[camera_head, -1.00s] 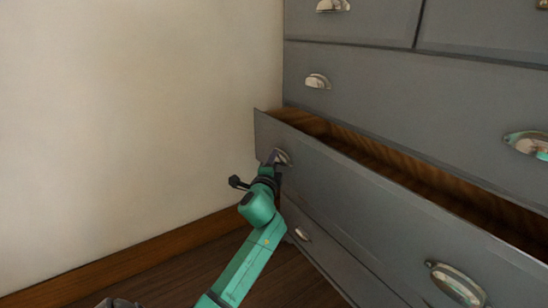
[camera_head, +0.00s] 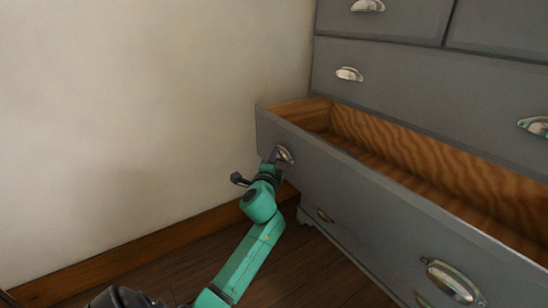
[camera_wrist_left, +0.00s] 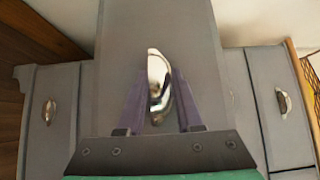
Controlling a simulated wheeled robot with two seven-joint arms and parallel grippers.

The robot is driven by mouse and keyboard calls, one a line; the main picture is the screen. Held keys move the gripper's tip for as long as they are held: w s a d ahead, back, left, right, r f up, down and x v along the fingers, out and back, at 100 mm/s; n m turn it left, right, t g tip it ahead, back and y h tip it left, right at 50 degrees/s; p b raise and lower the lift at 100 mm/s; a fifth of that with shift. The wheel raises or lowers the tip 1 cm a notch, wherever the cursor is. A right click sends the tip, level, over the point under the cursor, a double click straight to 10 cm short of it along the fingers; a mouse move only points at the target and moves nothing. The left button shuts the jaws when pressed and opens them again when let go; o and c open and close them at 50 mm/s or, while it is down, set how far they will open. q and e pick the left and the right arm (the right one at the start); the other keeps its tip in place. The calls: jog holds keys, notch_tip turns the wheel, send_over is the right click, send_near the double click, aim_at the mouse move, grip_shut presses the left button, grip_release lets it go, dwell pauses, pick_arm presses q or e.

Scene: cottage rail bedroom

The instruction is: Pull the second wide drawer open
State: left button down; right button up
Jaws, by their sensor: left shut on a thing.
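The second wide drawer (camera_head: 350,195) of the grey dresser stands well open, and its bare wooden inside shows in the head view. Its left cup handle (camera_head: 285,154) is silver. My left gripper (camera_head: 275,158) is at that handle. In the left wrist view, the two purple-grey fingers of my left gripper (camera_wrist_left: 160,95) lie on either side of the silver handle (camera_wrist_left: 155,75) and are shut on it. The same drawer front (camera_wrist_left: 195,35) fills the middle of that view. The drawer's right handle (camera_head: 452,281) is free. My right gripper is not in view.
The wide drawer above (camera_head: 420,90) is shut, and so is the lower drawer (camera_head: 335,228). A cream wall (camera_head: 130,110) with a wooden skirting board (camera_head: 130,250) stands to the left. The dark wood floor (camera_head: 290,265) in front is clear.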

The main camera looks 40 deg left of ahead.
pick_arm(q)
jog(key=shift+d+f, duration=0.15)
jog(key=shift+f, duration=0.35)
jog(key=c, duration=0.7)
grip_release()
jog(key=shift+w+r, duration=0.1)
jog(key=shift+w, duration=0.05)
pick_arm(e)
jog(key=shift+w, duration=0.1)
pick_arm(q)
jog(key=shift+r, duration=0.1)
jog(key=p+v, duration=0.1)
jog(key=v, duration=1.3)
jog(key=shift+s+d, duration=0.1)
jog(key=shift+s, duration=0.15)
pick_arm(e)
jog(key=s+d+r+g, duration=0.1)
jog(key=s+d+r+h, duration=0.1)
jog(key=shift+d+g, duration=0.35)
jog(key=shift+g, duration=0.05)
